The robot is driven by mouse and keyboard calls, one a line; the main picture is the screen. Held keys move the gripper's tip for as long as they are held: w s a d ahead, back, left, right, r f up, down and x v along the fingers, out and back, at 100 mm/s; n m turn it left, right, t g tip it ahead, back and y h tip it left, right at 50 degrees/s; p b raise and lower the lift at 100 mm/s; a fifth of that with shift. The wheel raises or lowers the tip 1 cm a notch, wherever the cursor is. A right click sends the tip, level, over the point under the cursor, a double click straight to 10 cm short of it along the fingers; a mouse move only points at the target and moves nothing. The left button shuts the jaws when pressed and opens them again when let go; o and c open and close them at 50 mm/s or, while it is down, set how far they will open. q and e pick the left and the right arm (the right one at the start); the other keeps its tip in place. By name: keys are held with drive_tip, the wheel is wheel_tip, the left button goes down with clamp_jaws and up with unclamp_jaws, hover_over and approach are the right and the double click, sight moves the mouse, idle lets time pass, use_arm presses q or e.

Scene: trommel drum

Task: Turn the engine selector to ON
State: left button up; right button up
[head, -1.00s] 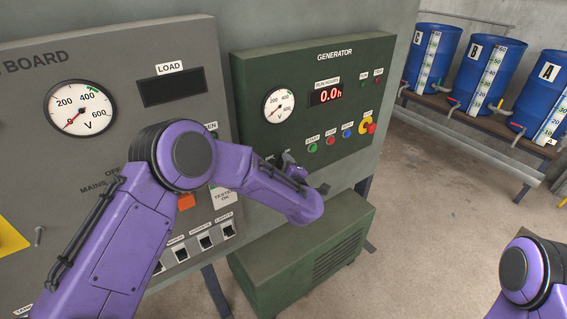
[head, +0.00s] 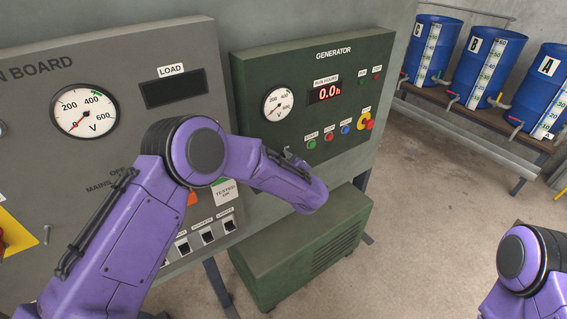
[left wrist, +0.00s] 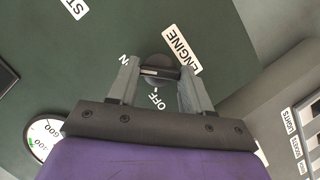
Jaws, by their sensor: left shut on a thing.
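The engine selector (left wrist: 160,66) is a dark round knob with a raised bar on the green generator panel (head: 240,85). In the left wrist view, my left gripper (left wrist: 159,72) has its two grey fingers on either side of the bar, shut on it. A white mark on the bar lies toward the left finger, on the side of a partly hidden label ending in N (left wrist: 124,60). The OFF label (left wrist: 157,102) is below the knob, the ENGINE label (left wrist: 182,47) above right. In the head view my left forearm hides the selector. My right gripper is out of view.
The generator panel's START button (head: 311,144) and yellow-and-red stop (head: 365,122) are right of my left arm. The grey main board (head: 130,70) is at left, a green box (head: 300,255) below. Blue drums (head: 485,65) stand at back right; floor between is clear.

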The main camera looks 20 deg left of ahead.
use_arm(q)
drive_tip(key=shift+r, duration=0.1)
drive_tip(key=o, duration=1.1)
drive_tip(key=shift+c, duration=0.2)
drive_tip(key=b+v, duration=0.3)
drive_tip(key=v, duration=0.7)
drive_tip(key=shift+d, duration=0.15)
drive_tip(key=shift+s, duration=0.1)
